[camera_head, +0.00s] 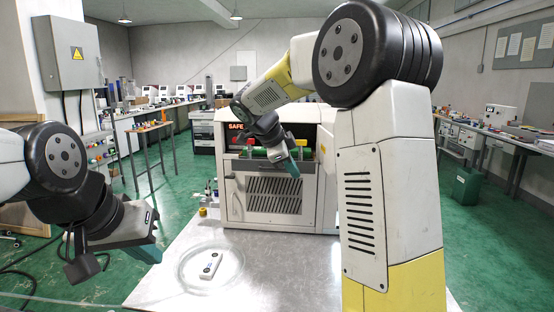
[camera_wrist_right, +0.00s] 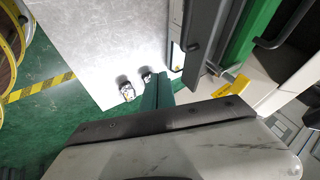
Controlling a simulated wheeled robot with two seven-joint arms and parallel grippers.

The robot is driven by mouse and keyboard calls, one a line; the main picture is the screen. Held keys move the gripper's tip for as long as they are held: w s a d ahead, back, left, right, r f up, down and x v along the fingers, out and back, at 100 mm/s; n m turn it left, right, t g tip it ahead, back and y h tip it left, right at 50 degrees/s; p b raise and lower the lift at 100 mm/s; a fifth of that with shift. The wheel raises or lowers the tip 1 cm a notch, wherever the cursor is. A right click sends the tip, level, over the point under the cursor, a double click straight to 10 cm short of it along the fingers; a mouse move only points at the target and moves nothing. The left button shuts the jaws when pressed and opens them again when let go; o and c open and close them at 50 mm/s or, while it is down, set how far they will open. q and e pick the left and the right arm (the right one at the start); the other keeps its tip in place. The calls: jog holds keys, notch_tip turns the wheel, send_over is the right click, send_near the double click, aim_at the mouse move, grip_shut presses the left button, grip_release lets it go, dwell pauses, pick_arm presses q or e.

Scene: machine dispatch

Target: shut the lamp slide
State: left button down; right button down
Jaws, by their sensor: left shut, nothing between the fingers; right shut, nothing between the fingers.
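A white machine (camera_head: 275,185) stands at the back of the metal table. A lit SAFE sign (camera_head: 236,126) shows at its upper left. A green bar (camera_head: 253,153) runs across the opening under the sign, with a red and a yellow piece beside it. I cannot tell which part is the lamp slide. My right gripper (camera_head: 292,169) is shut and empty in front of the opening, partly covering it. My left gripper (camera_head: 149,252) is shut and empty at the table's left edge.
A white device (camera_head: 211,266) lies in a clear round dish on the table (camera_head: 165,270). Small bottles (camera_head: 203,211) stand left of the machine. My right arm hides much of the machine's right side. The table's front middle is clear.

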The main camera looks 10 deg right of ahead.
jog(key=w, duration=0.1)
jog(key=w+d+f, duration=0.1)
jog(key=w, duration=0.1)
jog(key=w+d, duration=0.1)
jog(key=shift+w+f, duration=0.2)
jog(key=shift+w, duration=0.1)
jog(key=shift+w, duration=0.1)
